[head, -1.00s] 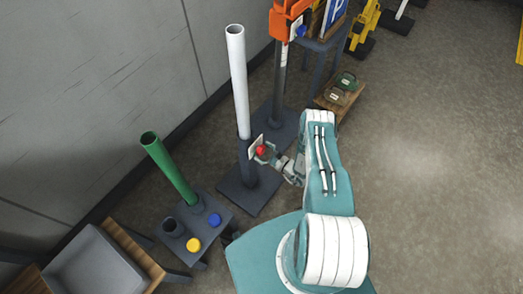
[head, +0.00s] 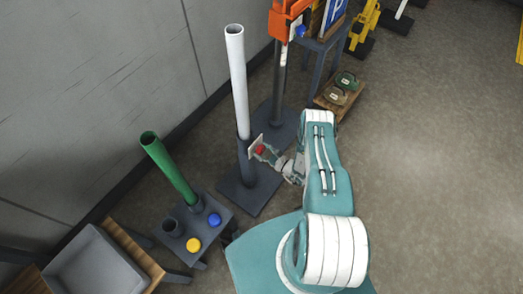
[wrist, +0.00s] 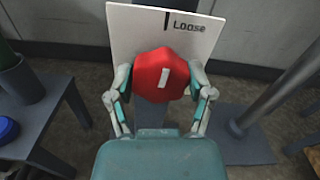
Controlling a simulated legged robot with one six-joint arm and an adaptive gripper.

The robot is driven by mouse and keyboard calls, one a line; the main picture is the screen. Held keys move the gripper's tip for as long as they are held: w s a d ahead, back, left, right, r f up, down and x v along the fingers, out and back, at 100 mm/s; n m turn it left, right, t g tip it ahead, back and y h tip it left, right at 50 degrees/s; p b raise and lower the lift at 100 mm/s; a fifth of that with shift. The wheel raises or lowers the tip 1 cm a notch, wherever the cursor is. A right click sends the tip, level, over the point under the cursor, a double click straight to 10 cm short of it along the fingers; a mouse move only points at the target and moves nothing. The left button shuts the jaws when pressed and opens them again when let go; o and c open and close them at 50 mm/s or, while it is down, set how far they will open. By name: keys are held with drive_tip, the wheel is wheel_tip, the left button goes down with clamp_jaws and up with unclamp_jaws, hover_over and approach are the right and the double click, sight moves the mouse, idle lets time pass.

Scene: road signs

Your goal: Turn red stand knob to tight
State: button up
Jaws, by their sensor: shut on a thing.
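The red knob (wrist: 150,76) sits on a white plate (wrist: 136,30) in the wrist view. The plate bears a black mark and the word "Loose". The knob's white line is tilted slightly from upright, its top toward the right, roughly below the black mark. My gripper (wrist: 162,80) is shut on the knob, one finger on each side. In the head view, the red knob (head: 260,149) and my gripper (head: 264,152) are at the side of the stand (head: 246,165), which holds a tall white pole (head: 238,85). The "Tight" label is not seen.
A low stand (head: 215,232) with a green tube (head: 168,170), a blue knob (head: 214,220) and a yellow knob (head: 193,245) is at left. Another stand with an orange part (head: 288,22) is behind. The floor at right is clear.

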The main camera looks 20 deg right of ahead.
drive_tip(key=m, duration=0.5)
drive_tip(key=shift+w, duration=0.15)
drive_tip(key=m, duration=0.4)
drive_tip(key=shift+w+d, duration=0.1)
drive_tip(key=shift+d, duration=0.05)
drive_tip(key=m, duration=0.9)
drive_tip(key=shift+f+m, duration=0.1)
drive_tip(key=shift+m, duration=0.2)
drive_tip(key=m, duration=0.4)
drive_tip(key=shift+f, duration=0.1)
drive_tip(key=m, duration=0.5)
drive_tip(key=shift+f, duration=0.1)
drive_tip(key=m, duration=0.4)
drive_tip(key=shift+s+m, duration=0.2)
drive_tip(key=shift+m, duration=0.1)
drive_tip(key=shift+f+m, duration=0.1)
drive_tip(key=shift+m, duration=1.7)
drive_tip(key=shift+s, duration=0.1)
